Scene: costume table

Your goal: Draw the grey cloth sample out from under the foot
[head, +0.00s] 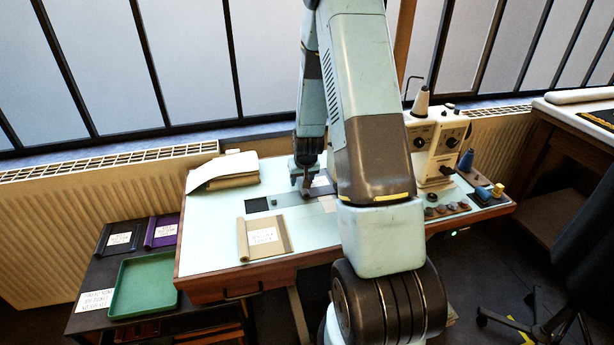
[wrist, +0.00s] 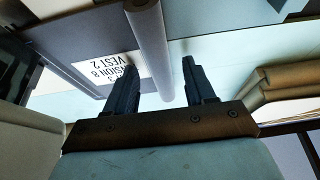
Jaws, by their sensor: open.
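The grey cloth sample (wrist: 110,35) fills the upper left of the wrist view, with a rolled grey edge (wrist: 152,50) and a white label (wrist: 108,70). In the head view a small part of the grey cloth (head: 321,187) shows on the pale table, beside my gripper (head: 305,181). My gripper (wrist: 158,78) is open in the wrist view. The rolled edge appears between its two dark fingers, with a gap to the right finger; I cannot tell whether either finger touches it. The cream sewing machine (head: 432,150) stands to the right.
A tan labelled sample (head: 265,237) lies at the table's front, a folded cream stack (head: 225,172) at the back left. Spools and buttons (head: 447,209) sit at the right. A green tray (head: 143,285) and dark and purple samples (head: 163,232) are on a low stand.

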